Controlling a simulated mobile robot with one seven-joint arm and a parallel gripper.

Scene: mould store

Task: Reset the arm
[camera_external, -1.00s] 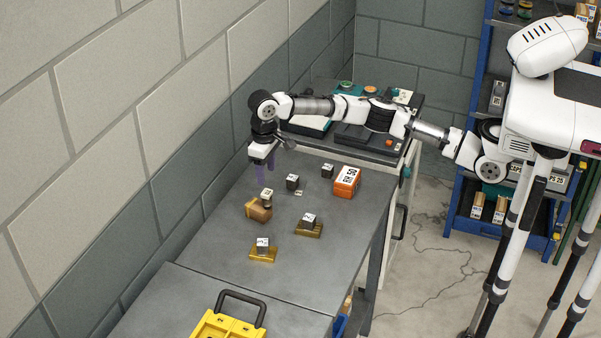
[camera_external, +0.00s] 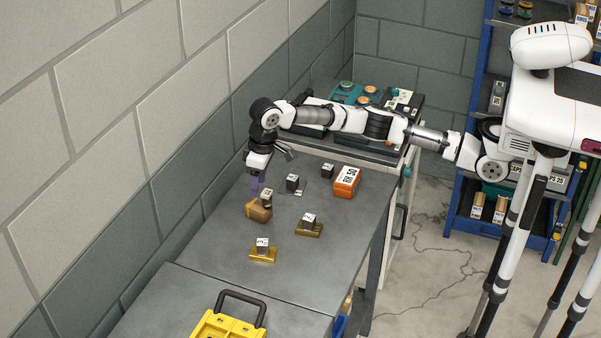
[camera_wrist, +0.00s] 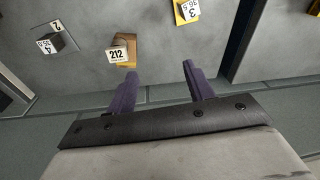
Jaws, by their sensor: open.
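My gripper (camera_external: 253,184) is open and empty, with purple fingers pointing down over the wall side of the grey workbench (camera_external: 225,246). Its two fingers, apart with nothing between them, also show in the wrist view (camera_wrist: 160,80). In the wrist view the block's label (camera_wrist: 117,56) reads 212, ahead and left of the fingers. Whether the fingers touch the holder is hard to tell in the external view; in the wrist view they look apart.
Two dark blocks (camera_external: 292,182) (camera_external: 327,170) and an orange box (camera_external: 346,182) stand further back. A yellow case (camera_external: 228,325) is at the front. The block wall (camera_external: 150,200) runs close along the left.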

